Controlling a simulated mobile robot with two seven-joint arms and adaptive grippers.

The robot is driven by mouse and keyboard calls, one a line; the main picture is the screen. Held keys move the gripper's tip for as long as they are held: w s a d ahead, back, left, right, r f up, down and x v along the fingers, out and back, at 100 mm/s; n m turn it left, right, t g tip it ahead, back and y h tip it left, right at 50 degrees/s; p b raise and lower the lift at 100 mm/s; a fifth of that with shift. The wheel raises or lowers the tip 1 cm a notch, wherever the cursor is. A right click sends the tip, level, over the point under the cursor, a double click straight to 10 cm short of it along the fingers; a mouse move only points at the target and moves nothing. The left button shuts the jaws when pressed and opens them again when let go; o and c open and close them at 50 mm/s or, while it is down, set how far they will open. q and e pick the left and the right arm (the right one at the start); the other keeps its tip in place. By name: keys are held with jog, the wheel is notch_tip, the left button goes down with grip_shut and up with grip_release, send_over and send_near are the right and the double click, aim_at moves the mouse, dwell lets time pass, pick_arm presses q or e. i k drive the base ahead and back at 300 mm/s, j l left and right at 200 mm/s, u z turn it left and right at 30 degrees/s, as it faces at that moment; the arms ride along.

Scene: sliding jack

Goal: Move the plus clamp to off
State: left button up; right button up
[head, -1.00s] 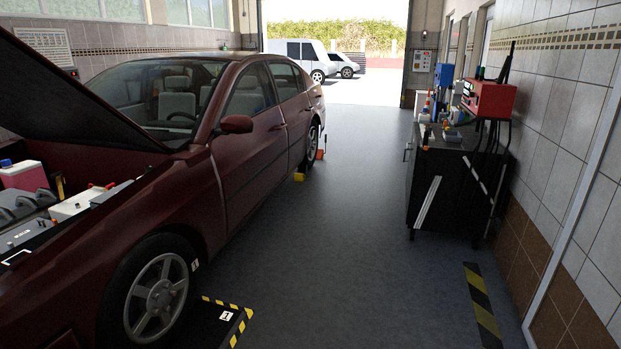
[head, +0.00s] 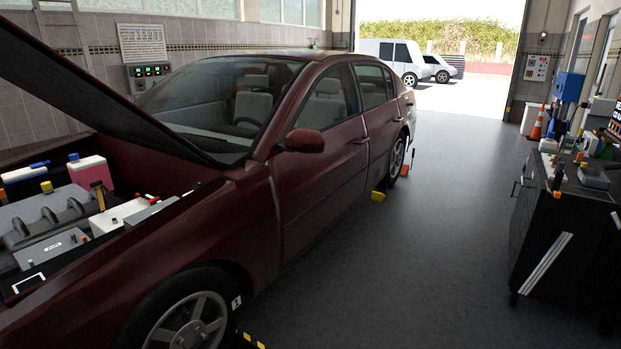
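The dark red car (head: 330,170) stands on the left with its hood (head: 95,75) raised. In its engine bay a white box-shaped part (head: 122,213), perhaps the battery, sits close to the fender. A small upright yellow-brown piece (head: 100,196) stands at its left end. A grey box (head: 50,249) with lettering lies nearer. I cannot make out which part is the plus clamp or how it is set; it is too small or hidden. Neither of my grippers shows in the head view.
A dark tool cabinet (head: 545,235) with loose items on top stands at the right. Clear floor (head: 430,240) runs between it and the car. A yellow wheel chock (head: 378,196) lies by the rear wheel. A panel with green lights (head: 152,72) hangs on the left wall.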

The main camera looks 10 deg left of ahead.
aim_at(154, 201)
jog(key=i+u, duration=0.25)
jog(key=i, duration=0.45)
jog(key=i+l+u, duration=0.1)
jog(key=i+u, duration=0.15)
jog(key=i, duration=0.5)
jog(key=i+u, duration=0.25)
jog(key=u, duration=0.15)
jog(key=i+l+u, duration=0.2)
jog(key=u, duration=0.25)
jog(key=i+l+u, duration=0.2)
jog(key=u, duration=0.2)
